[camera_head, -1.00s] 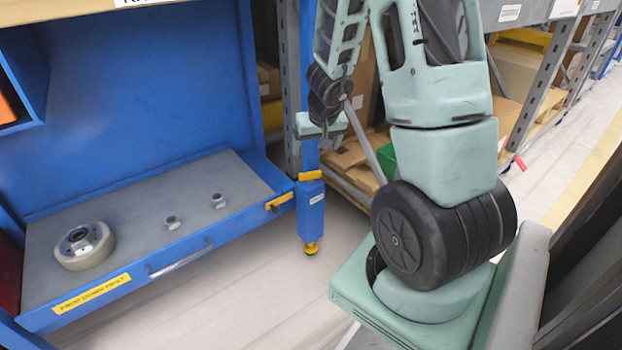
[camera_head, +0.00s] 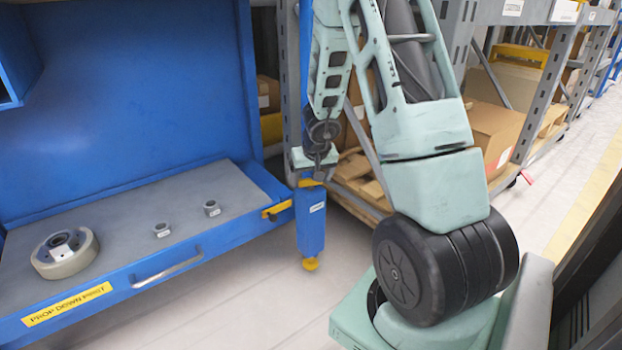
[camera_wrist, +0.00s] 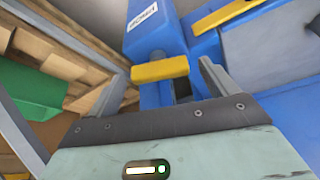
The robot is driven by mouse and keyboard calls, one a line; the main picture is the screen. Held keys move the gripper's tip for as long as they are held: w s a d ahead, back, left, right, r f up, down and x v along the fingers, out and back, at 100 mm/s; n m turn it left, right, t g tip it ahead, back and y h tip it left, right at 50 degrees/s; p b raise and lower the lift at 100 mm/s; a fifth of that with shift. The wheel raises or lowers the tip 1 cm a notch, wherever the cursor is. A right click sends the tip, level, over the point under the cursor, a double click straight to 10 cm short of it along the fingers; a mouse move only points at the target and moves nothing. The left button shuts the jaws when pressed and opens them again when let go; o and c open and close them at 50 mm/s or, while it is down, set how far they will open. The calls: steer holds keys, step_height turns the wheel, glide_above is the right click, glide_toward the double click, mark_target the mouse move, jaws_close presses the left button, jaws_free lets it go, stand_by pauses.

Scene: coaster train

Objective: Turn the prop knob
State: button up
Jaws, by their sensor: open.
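A blue prop (camera_head: 311,222) with a white label and yellow foot stands at the right end of the blue workbench. Its yellow knob (camera_head: 309,183) is a short bar near its top, directly below my gripper (camera_head: 309,176). In the wrist view the yellow knob (camera_wrist: 160,69) lies crosswise between the two fingers of my gripper (camera_wrist: 162,73). The fingers are apart, one on each side of it. I cannot tell whether either finger touches the knob. The prop's blue body (camera_wrist: 155,28) shows beyond it.
A sign reads "PROP DOWN FIRST" (camera_head: 67,303). A shelf with boxes (camera_head: 493,137) stands behind at right.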

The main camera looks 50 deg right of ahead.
steer(key=c, duration=1)
